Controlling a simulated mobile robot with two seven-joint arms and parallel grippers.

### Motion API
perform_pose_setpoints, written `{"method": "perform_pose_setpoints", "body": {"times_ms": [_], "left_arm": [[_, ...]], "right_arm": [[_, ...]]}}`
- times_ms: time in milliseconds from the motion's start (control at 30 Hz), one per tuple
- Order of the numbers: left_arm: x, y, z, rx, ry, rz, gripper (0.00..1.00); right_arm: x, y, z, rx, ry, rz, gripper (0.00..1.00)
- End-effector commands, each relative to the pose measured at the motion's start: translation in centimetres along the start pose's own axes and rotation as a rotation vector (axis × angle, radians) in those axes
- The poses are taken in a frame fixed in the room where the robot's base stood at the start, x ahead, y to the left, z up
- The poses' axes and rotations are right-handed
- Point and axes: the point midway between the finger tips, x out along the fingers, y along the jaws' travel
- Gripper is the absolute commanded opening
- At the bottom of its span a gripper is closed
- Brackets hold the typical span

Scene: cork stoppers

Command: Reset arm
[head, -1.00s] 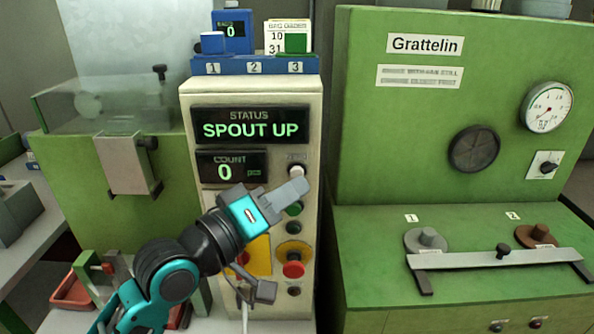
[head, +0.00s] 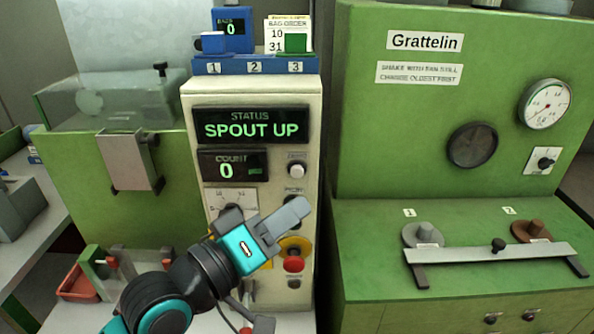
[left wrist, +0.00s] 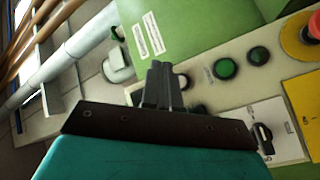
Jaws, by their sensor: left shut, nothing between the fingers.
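My left gripper (head: 290,213) is in front of the cream control panel (head: 190,140), its teal and black wrist reaching in from the lower left. Its fingers are shut together and hold nothing. They point up and right, over the column of buttons below the white zero button (head: 297,170). In the left wrist view the closed grey fingers (left wrist: 160,85) show in front of the panel, with green buttons (left wrist: 228,68) to their right. I cannot tell a gap or contact between fingertips and panel. My right gripper is not in view.
The status display (head: 251,130) reads SPOUT UP and the count display (head: 232,167) reads 0. A red stop button (head: 293,264) sits just below the gripper. A green machine (head: 390,120) stands at right. A red tray (head: 78,283) is at lower left.

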Motion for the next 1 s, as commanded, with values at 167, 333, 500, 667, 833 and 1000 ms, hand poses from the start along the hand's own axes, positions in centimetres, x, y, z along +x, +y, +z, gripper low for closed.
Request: {"method": "perform_pose_setpoints", "body": {"times_ms": [167,333,500,667,833,1000], "left_arm": [[0.0,0.0,0.0,0.0,0.0,0.0,0.0],[0.0,0.0,0.0,0.0,0.0,0.0,0.0],[-0.5,-2.2,0.6,0.028,0.012,-0.057,0.0],[-3.5,-10.2,3.7,0.167,0.016,-0.278,0.0],[-10.5,-19.2,9.5,0.389,-0.093,-0.564,0.0],[-17.6,-24.0,14.6,0.561,-0.255,-0.741,0.0]], "right_arm": [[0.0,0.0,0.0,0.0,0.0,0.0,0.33],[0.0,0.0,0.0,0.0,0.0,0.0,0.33],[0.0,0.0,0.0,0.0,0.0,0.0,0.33],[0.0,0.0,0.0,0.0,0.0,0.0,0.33],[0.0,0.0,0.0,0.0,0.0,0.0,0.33],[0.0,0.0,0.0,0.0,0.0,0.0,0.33]]}}
